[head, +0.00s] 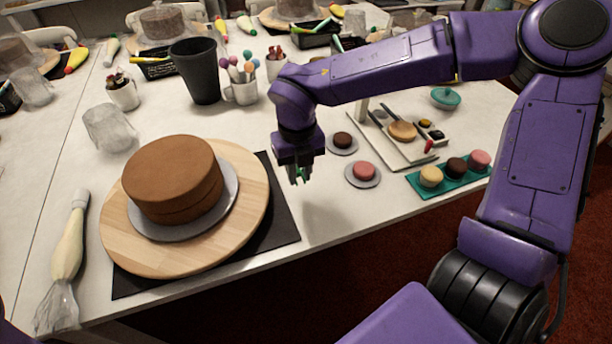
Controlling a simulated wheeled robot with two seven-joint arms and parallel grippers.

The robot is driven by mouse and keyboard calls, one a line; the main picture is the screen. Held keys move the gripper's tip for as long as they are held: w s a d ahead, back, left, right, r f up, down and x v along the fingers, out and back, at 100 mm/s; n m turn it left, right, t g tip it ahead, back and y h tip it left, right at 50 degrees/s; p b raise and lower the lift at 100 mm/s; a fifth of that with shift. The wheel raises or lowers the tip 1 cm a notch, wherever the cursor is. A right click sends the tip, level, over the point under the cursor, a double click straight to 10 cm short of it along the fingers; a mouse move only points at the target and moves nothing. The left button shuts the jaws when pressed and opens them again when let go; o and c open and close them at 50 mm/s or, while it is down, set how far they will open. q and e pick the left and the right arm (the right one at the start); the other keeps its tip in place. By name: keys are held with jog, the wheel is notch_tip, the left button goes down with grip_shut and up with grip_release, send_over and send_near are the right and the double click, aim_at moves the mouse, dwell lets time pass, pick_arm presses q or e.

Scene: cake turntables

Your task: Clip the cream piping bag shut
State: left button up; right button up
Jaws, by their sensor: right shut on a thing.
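The cream piping bag (68,250) lies on the table at the far left, beside the cake board. Its white tip end points away from me, and its clear, crumpled open end lies near the front edge. No clip shows on it. My right gripper (299,176) points down above the table, right of the cake, well away from the bag. It is shut on a small green thing, which looks like a clip but is mostly hidden between the fingers. My left gripper is out of view.
A brown cake (172,182) stands on a round wooden turntable (125,235) over a black mat (285,225). A black cup (195,72) stands behind. Small cakes on a teal tray (447,184) and saucers are at right.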

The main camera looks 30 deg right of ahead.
jog(key=s+a+r+p, duration=0.3)
jog(key=s+a+r, duration=0.2)
jog(key=a+r, duration=0.3)
notch_tip(320, 180, up, 2)
jog(key=shift+a+r, duration=0.15)
jog(key=shift+a, duration=0.25)
